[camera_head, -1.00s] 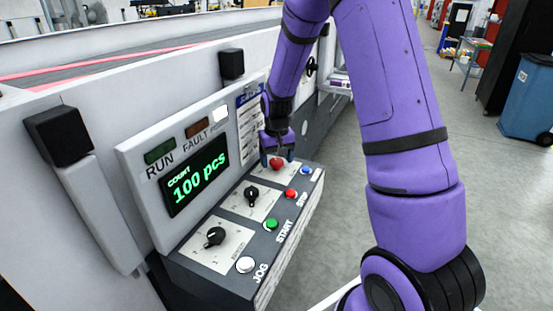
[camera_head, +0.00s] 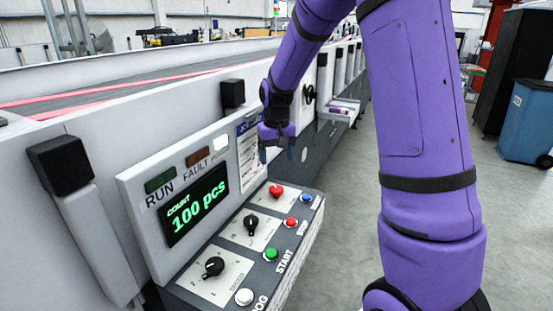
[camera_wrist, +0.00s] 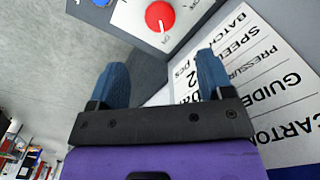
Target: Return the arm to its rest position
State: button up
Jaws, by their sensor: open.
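My purple arm reaches in from the right in the head view. My gripper (camera_head: 277,150) hangs above the far end of the control panel (camera_head: 215,258), clear of the panel and in front of the printed job sheet. In the wrist view my gripper (camera_wrist: 162,85) shows two blue fingertips spread apart with nothing between them. The red selector knob (camera_head: 276,190) sits below the gripper and apart from it; it also shows in the wrist view (camera_wrist: 160,16), beyond the fingertips.
The panel carries a blue button (camera_head: 306,198), a red STOP button (camera_head: 291,222), a green START button (camera_head: 270,254) and a white JOG button (camera_head: 244,297). The display (camera_head: 195,203) reads COUNT 100 pcs. A blue bin (camera_head: 526,120) stands at right. Open floor lies right of the machine.

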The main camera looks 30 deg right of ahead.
dwell(0.3)
jog(key=s+a+r+n+t, duration=0.1)
jog(key=s+a+r+t, duration=0.3)
jog(key=s+r, duration=1)
jog(key=s+a+r, duration=0.1)
jog(key=s, duration=0.7)
jog(key=s+a+r+n+t, duration=0.1)
jog(key=s+a, duration=0.1)
jog(key=s, duration=0.5)
jog(key=shift+s+a+r, duration=0.25)
jog(key=shift+s+r, duration=0.15)
dwell(0.4)
